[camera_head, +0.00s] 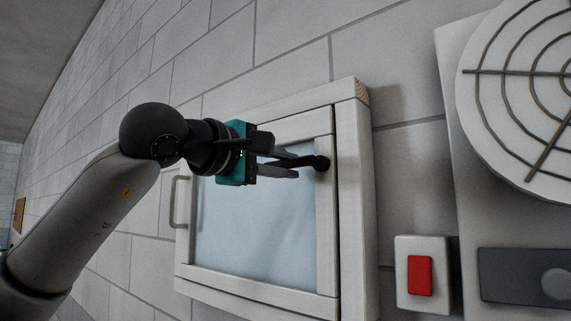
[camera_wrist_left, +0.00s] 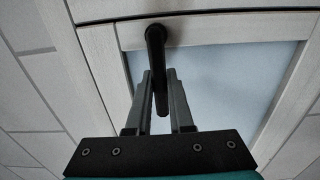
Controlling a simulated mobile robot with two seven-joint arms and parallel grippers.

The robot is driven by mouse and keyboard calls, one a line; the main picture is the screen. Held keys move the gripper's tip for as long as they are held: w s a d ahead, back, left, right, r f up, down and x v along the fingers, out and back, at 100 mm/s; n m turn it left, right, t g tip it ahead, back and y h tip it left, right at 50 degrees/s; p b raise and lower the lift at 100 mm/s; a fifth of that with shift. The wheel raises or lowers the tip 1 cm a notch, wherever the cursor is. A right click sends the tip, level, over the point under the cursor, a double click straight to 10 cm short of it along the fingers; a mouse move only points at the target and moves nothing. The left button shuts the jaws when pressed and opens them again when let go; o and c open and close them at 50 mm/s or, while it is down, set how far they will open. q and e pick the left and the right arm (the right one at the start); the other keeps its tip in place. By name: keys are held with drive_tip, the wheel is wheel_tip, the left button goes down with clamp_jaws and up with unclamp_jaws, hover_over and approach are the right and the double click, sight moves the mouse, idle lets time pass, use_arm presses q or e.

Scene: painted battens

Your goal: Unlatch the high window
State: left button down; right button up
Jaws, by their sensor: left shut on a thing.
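The high window (camera_head: 258,235) is a small pane in a white batten frame on the block wall, and it looks shut. Its black latch handle (camera_head: 321,163) is mounted on the frame bar at the right of the pane. In the left wrist view the latch handle (camera_wrist_left: 156,38) runs from its round pivot down between my fingers. My left gripper (camera_head: 290,167) is in front of the pane, with its fingers shut on the latch handle; it also shows in the left wrist view (camera_wrist_left: 161,95). My right gripper is in neither view.
A grey pull handle (camera_head: 177,203) is on the window's left side. A white switch plate with a red rocker (camera_head: 420,276) is at the lower right. A round wire fan guard (camera_head: 535,75) stands out at the upper right. The wall left of the window is bare.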

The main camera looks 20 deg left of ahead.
use_arm(q)
drive_tip(key=shift+r, duration=0.1)
idle(0.4)
drive_tip(key=c, duration=0.8)
unclamp_jaws()
drive_tip(key=shift+s, duration=0.1)
drive_tip(key=b+v, duration=0.4)
drive_tip(key=v, duration=1.1)
drive_tip(key=shift+s, duration=0.1)
